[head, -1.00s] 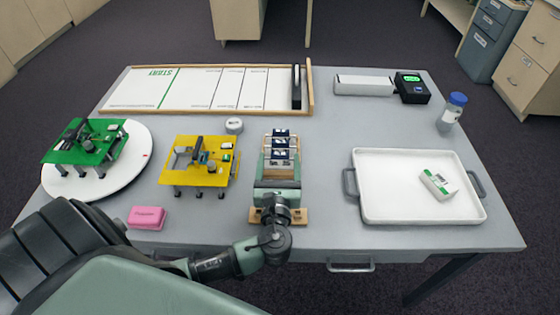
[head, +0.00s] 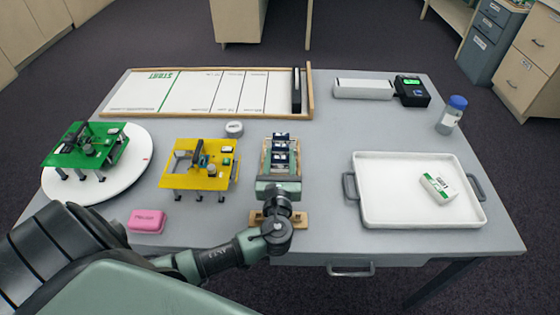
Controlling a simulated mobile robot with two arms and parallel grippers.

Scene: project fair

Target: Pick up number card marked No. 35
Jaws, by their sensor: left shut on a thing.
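Several dark blue and white number cards (head: 281,146) stand one behind another in a wooden rack (head: 265,150) at the middle of the table. Their numbers are too small to read, so I cannot tell which is No. 35. My left gripper (head: 280,160) reaches over the rack from the front and is shut on a card among them. The fingers and palm hide the lower and nearer part of the rack. I cannot tell whether the held card is clear of its slot. My right gripper is out of view.
A yellow stand (head: 210,180) is close left of the rack, with a round white tin (head: 234,129) behind it. A pink eraser (head: 147,221) lies front left. A white tray (head: 385,205) holding a small box (head: 438,187) is at right. A framed board (head: 190,92) lies behind.

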